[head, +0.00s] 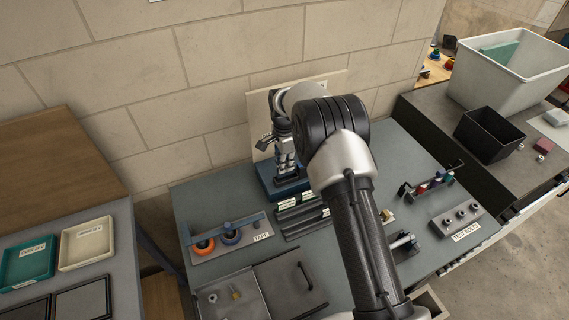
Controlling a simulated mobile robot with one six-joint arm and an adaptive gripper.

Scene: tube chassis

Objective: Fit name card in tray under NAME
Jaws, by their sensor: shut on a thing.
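My gripper (287,166) points down over the blue base (281,188) at the back of the middle bench. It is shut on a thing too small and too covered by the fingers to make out. I cannot pick out a name card for certain. A dark slotted rack (302,218) with pale label strips stands just in front of the blue base. I cannot read the word NAME anywhere. On the left bench are a teal tray (28,264) and a cream tray (86,243), each with a small printed label too small to read surely.
A grey lidded panel (290,284) lies in front. Right are a test bolts block (457,218), a black bin (487,136) and a white crate (510,72). My arm hides the bench's middle.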

